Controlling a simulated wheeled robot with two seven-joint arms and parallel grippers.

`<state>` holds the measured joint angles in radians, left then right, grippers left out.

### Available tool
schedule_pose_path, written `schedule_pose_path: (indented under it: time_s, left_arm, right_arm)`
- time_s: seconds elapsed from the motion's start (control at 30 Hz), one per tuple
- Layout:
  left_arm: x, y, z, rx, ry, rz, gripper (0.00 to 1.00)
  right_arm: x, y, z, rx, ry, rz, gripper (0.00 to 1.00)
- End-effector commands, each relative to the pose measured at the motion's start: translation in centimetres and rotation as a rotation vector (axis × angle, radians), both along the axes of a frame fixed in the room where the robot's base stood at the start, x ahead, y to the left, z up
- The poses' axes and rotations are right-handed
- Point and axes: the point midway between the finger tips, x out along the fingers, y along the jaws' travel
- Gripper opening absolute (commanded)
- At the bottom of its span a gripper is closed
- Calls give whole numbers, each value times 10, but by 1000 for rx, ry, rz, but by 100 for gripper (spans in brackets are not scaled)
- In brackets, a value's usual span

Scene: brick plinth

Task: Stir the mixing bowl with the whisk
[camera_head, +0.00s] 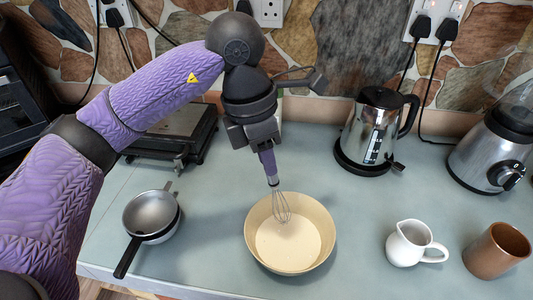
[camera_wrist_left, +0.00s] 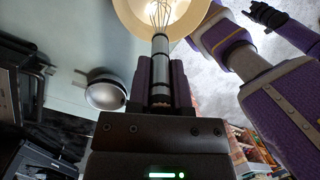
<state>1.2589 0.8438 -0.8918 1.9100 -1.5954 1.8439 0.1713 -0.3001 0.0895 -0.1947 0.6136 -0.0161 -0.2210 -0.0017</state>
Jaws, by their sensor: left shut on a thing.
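The mixing bowl (camera_head: 254,249) is round and cream-coloured and stands on the counter with pale contents in it. My left gripper (camera_head: 266,160) is above the bowl's back edge, fingers pointing down, shut on the whisk (camera_head: 281,207). The whisk is nearly upright, and its wire loops reach down inside the bowl. I cannot tell how deep the wires sit in the contents. In the left wrist view the whisk (camera_wrist_left: 160,45) runs from between the fingers to the bowl (camera_wrist_left: 128,20). My right gripper (camera_wrist_left: 270,15) shows small and dark there, away from the bowl.
Metal pans (camera_head: 151,215) with a dark handle stand left of the bowl. A white jug (camera_head: 408,243) and brown mug (camera_head: 496,251) stand to the right. A kettle (camera_head: 374,130) and blender (camera_head: 490,150) are behind. Bare counter surrounds the bowl.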

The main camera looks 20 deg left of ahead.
Motion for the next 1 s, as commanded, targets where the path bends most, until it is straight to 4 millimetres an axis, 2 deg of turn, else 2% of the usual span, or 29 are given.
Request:
schedule_pose_path:
  time_s: [0.53, 0.9, 1.0]
  left_arm:
    - [0, 0, 3, 0, 0, 0, 0]
    - [0, 0, 52, -1, -1, -1, 0]
    - [0, 0, 52, 0, 0, 0, 0]
  right_arm:
    - [1, 1, 3, 2, -3, 2, 59]
    - [5, -1, 42, -2, -14, 4, 59]
    - [5, -2, 42, -2, -14, 3, 59]
